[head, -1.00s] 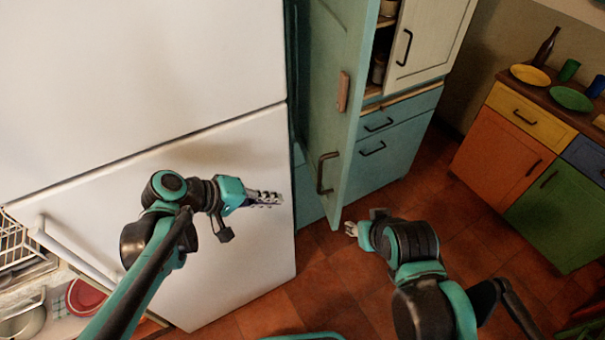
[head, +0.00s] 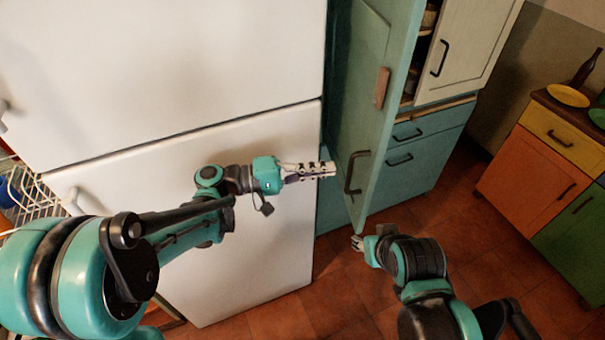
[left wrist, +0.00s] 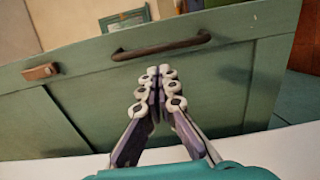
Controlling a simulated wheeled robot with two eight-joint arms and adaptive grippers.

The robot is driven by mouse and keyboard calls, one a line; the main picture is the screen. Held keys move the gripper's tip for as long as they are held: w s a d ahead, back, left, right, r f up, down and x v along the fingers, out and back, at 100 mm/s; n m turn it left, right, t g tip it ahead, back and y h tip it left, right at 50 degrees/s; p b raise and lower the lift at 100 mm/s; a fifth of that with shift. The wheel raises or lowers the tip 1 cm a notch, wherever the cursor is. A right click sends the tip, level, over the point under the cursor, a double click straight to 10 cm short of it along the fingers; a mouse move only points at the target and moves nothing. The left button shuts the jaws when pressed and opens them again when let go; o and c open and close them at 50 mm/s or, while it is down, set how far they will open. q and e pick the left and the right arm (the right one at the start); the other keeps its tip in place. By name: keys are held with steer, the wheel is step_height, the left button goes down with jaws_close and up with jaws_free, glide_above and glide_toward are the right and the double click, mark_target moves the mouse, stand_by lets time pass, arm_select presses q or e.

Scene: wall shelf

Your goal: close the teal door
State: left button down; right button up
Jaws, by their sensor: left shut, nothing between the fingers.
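The teal door (head: 357,95) stands open, swung out from the teal cabinet beside the white fridge. It has a dark bar handle (head: 350,172) low down and a small wooden piece (head: 382,88) at its free edge. My left gripper (head: 334,169) is shut and empty, its fingertips close to the door near the handle. In the left wrist view the fingers (left wrist: 160,75) point at the door face (left wrist: 95,95), just below the handle (left wrist: 160,46); I cannot tell whether they touch. My right gripper (head: 357,242) is near the door's lower edge, its fingers partly hidden by its own wrist.
The white fridge (head: 150,60) fills the left side. The cabinet's pale upper door (head: 462,50) and teal drawers (head: 420,128) lie right of the teal door. An orange and green cabinet (head: 530,160) stands at the right. Red tiled floor (head: 450,215) is open between.

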mark_target(362, 164)
arm_select(q)
steer(key=d, duration=0.1)
steer(key=d+b, duration=0.1)
steer(key=d, duration=0.3)
steer(key=shift+w+d+f, duration=0.1)
steer(key=shift+w+d, duration=0.1)
steer(key=shift+w, duration=0.1)
steer(key=shift+d, duration=0.35)
arm_select(e)
steer(key=shift+f, duration=0.85)
arm_select(q)
steer(key=shift+d, duration=0.15)
